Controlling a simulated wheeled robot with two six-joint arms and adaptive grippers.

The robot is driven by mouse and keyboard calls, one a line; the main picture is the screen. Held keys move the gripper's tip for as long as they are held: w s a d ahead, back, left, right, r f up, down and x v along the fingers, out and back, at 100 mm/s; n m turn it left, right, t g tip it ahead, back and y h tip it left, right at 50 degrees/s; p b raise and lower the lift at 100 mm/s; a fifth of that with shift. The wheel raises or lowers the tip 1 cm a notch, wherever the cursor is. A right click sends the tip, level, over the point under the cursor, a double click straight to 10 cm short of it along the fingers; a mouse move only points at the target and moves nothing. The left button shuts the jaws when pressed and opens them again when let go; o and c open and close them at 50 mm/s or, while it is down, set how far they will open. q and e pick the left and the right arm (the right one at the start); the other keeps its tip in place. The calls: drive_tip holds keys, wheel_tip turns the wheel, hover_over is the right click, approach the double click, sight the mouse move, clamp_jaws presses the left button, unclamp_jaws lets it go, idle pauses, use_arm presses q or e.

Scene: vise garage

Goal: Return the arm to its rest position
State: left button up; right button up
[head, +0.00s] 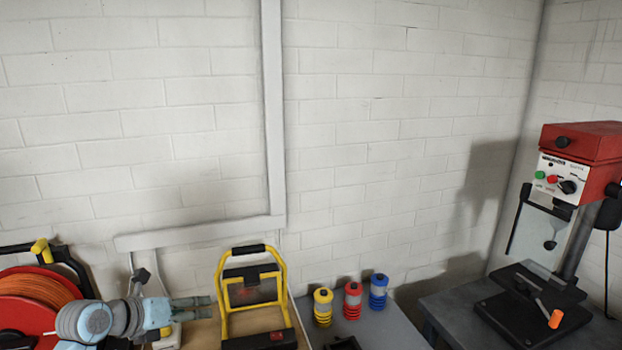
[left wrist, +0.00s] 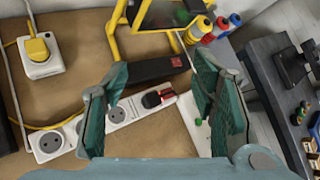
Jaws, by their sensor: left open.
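My left gripper (head: 196,306) is at the lower left of the head view, above the brown bench top and just left of the yellow-framed work light. It is open and empty in the left wrist view (left wrist: 155,80), its two green-padded fingers well apart. Between and below the fingers lies a white power strip (left wrist: 122,112) with a red switch, on the brown bench top (left wrist: 75,85); they do not visibly hold it. My right gripper is in neither view.
The yellow work light (head: 222,295) stands close to my left gripper. A red cable reel (head: 25,305) is at far left. Yellow, red and blue bottles (head: 352,301) stand on the grey bench. A red drill press (head: 580,142) is at right. The pale wall is behind.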

use_arm(q)
drive_tip(key=s+d+r+t+h, duration=0.25)
drive_tip(key=d+r+h, duration=0.25)
drive_tip(key=d, duration=0.3)
drive_tip(key=s+a+r+n+t+y, duration=0.45)
drive_tip(key=r+n+t, duration=0.45)
drive_tip(key=n, duration=0.4)
drive_tip(key=s+a+f+n+g+y, duration=0.6)
drive_tip(key=a+f+n+y, duration=0.55)
drive_tip(key=n, duration=0.55)
drive_tip(key=s+d+f+n+g, duration=0.25)
drive_tip(key=s+f+g, duration=0.25)
drive_tip(key=s+f, duration=0.6)
drive_tip(key=s+d+f+n+g+h, duration=0.2)
drive_tip(key=s+d+f+g+h, duration=0.45)
drive_tip(key=s+f, duration=0.6)
drive_tip(key=s+f+g+y+b, duration=0.2)
drive_tip(key=f+b, duration=0.5)
drive_tip(key=f, duration=2)
drive_tip(key=s+a+f+b, duration=0.1)
drive_tip(key=s+f+b, duration=0.2)
drive_tip(key=s+f, duration=1.1)
drive_tip(key=shift+a+g+h, duration=0.15)
drive_tip(key=shift+g+h, duration=0.15)
drive_tip(key=shift+h, duration=0.15)
